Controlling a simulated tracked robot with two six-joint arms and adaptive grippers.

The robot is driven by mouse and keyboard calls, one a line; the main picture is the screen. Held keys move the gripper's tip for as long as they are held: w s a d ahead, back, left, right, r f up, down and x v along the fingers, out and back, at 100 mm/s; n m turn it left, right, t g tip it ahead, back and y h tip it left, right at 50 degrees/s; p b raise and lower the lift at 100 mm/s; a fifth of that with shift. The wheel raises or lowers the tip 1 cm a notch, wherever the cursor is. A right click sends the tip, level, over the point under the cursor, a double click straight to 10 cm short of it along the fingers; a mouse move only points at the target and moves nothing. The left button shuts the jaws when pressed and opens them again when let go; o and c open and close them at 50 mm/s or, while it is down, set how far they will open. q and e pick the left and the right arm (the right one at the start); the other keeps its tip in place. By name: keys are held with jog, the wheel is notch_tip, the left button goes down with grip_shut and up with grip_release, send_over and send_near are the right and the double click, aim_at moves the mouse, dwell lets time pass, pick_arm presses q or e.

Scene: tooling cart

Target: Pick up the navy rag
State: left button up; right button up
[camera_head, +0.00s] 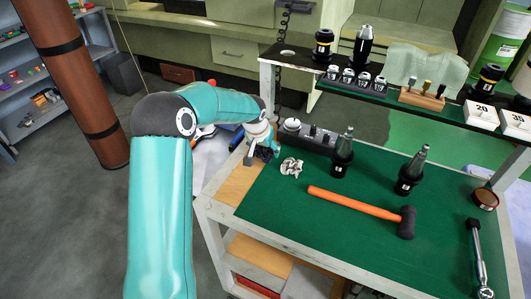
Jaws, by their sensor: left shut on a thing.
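My left arm reaches in from the lower left. Its gripper (262,147) is at the left edge of the cart's green top and is shut on a small dark blue bunch of cloth, the navy rag (266,154). The rag is small and partly hidden by the gripper. Whether it touches the cart top I cannot tell. My right gripper is not in view.
Two black tool holders (342,157) (410,174), an orange hammer (352,201) and a ratchet (478,255) are on the green mat (290,220). A raised shelf (440,106) spans the back.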

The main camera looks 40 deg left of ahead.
pick_arm(q)
notch_tip(320, 180, up, 19)
jog(key=shift+f, duration=0.2)
